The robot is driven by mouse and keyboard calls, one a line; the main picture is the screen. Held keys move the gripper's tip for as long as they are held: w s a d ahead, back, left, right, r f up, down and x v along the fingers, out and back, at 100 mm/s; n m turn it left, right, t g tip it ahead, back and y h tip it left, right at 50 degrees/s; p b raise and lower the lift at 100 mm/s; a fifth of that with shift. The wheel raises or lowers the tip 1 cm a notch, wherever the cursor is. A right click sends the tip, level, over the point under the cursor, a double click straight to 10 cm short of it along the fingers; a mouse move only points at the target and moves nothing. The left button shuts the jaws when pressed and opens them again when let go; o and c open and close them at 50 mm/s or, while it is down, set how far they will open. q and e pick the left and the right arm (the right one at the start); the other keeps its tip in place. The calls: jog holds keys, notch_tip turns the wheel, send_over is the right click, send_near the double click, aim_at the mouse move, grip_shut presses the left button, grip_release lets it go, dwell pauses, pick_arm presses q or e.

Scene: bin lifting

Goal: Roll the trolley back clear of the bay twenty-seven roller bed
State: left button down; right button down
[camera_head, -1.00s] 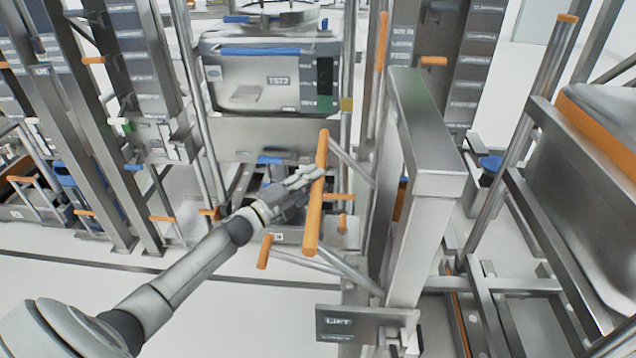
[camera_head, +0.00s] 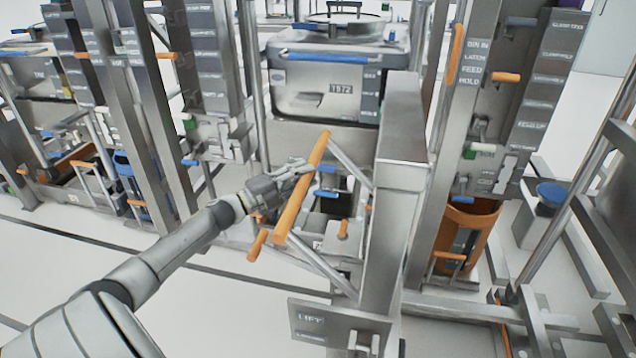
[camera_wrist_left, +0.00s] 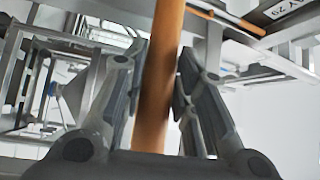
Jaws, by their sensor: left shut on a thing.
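The trolley shows in the head view as a steel column (camera_head: 400,160) with a slanted orange handle bar (camera_head: 300,195) on its left side and a plate marked LIFT (camera_head: 335,326) low down. My left gripper (camera_head: 306,170) is shut on the orange handle bar, near its middle. In the wrist view the bar (camera_wrist_left: 160,75) runs between the two fingers of the left gripper (camera_wrist_left: 163,90). An upside-down label ending in 27 (camera_wrist_left: 288,10) shows at the top right there. I cannot make out the roller bed for certain. My right gripper is out of view.
An orange bin (camera_head: 465,235) stands low to the right of the trolley column. Pale floor (camera_head: 215,310) is open at the front left.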

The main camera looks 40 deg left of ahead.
pick_arm(q)
jog(key=s+a+b, duration=0.1)
jog(key=s+a, duration=0.2)
jog(key=a, duration=0.3)
jog(key=shift+s+a+r, duration=0.15)
jog(key=shift+a+r, duration=0.1)
jog(key=shift+r, duration=0.15)
jog(key=shift+d, duration=0.2)
jog(key=c, duration=1.5)
grip_release()
jog(key=shift+w+d, duration=0.15)
jog(key=shift+w, duration=0.1)
jog(key=o, duration=0.3)
jog(key=shift+w+d, duration=0.35)
jog(key=shift+o, duration=0.2)
jog(key=v, duration=1.2)
